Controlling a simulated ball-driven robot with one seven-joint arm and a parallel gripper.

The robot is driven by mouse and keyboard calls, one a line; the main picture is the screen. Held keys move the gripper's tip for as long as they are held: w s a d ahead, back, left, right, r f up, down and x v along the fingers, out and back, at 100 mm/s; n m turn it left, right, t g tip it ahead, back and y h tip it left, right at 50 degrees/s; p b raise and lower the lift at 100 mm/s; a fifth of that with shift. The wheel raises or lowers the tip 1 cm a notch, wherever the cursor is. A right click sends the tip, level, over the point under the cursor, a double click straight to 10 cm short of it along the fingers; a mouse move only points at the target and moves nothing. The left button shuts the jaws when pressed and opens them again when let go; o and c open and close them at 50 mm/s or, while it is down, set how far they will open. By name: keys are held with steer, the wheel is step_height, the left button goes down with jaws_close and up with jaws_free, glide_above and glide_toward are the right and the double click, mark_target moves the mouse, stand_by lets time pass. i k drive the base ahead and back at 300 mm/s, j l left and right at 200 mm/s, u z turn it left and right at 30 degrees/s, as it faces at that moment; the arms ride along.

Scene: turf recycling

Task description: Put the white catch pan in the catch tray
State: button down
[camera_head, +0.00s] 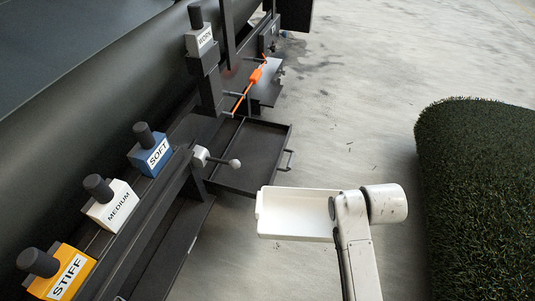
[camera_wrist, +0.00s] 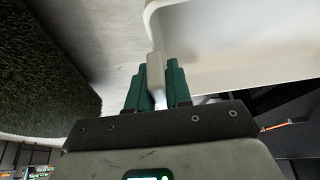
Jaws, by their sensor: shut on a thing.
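The white catch pan (camera_head: 290,213) is in the air at the end of my arm in the head view, with its open side up. Its near wall also shows large in the wrist view (camera_wrist: 240,50). My gripper (camera_wrist: 157,75) has green fingers shut on the pan's small white handle tab. In the head view the fingers are hidden behind my wrist. The catch tray (camera_head: 285,139), a dark shallow tray with a bar handle on its right side, sits at the machine's side, beyond and left of the pan. No object shows inside the tray.
Blocks labelled STIFF (camera_head: 65,275), MEDIUM (camera_head: 112,207) and SOFT (camera_head: 152,155) line the machine at left. A lever with a grey ball end (camera_head: 234,163) sticks out near the tray. A turf roll (camera_head: 478,190) stands right; grey floor between is clear.

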mark_target(253, 155)
steer(key=i, duration=1.3)
